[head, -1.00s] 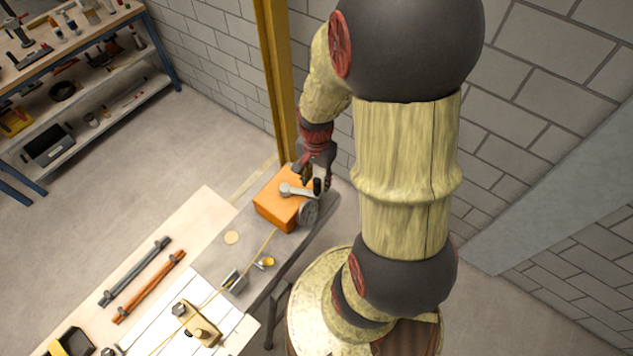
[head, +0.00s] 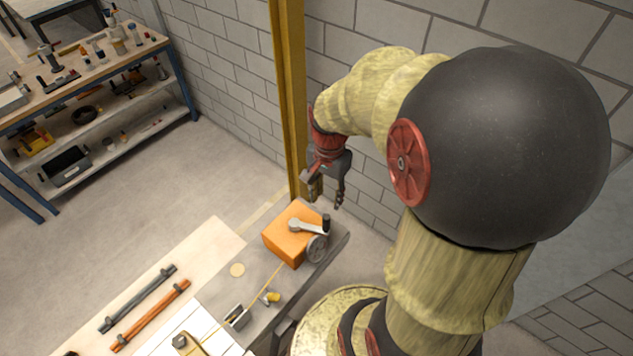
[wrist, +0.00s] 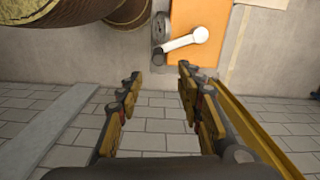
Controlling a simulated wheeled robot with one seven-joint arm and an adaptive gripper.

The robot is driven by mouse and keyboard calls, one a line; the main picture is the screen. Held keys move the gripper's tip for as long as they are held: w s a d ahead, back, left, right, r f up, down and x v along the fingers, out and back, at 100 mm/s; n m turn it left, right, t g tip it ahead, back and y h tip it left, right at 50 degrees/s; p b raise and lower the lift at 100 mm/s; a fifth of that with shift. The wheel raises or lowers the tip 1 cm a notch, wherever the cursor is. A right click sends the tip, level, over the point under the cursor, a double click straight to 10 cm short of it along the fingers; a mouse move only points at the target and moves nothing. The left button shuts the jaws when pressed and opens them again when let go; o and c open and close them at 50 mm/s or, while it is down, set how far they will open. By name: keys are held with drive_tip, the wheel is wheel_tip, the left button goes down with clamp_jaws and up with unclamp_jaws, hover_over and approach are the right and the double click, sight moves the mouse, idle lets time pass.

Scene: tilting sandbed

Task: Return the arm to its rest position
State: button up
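My gripper (head: 325,190) is in the head view above and behind the orange box (head: 288,236) with the grey crank handle (head: 308,226). It hangs clear of the box and crank, with its fingers pointing down. In the wrist view my gripper (wrist: 158,88) shows two fingers spread apart with nothing between them. The orange box (wrist: 196,30) and the pale crank handle (wrist: 184,41) lie beyond the fingertips in that view, apart from them. My large arm links cover the right of the head view.
A yellow post (head: 290,100) stands close beside my gripper, before a grey block wall (head: 225,50). The bench (head: 190,262) carries a dark bar (head: 140,298) and an orange bar (head: 150,316). A tool shelf (head: 95,110) stands at the left. The floor between is clear.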

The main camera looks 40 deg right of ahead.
idle(0.3)
drive_tip(key=shift+n, duration=0.5)
drive_tip(key=shift+s+a+f+n, duration=0.2)
drive_tip(key=shift+s+n, duration=0.15)
drive_tip(key=shift+n, duration=0.15)
drive_tip(key=s+a+r+n+t+b, duration=0.1)
drive_tip(key=a+n+t+b, duration=0.1)
drive_tip(key=a+n+b, duration=0.4)
drive_tip(key=s+a+r+n+t+b, duration=0.1)
drive_tip(key=s+a+n+t+b, duration=0.1)
drive_tip(key=a+n+b, duration=0.5)
drive_tip(key=a+t, duration=0.1)
drive_tip(key=a, duration=0.3)
drive_tip(key=shift+a+r+t+b, duration=0.3)
drive_tip(key=shift+r+b, duration=0.05)
drive_tip(key=shift+r, duration=0.05)
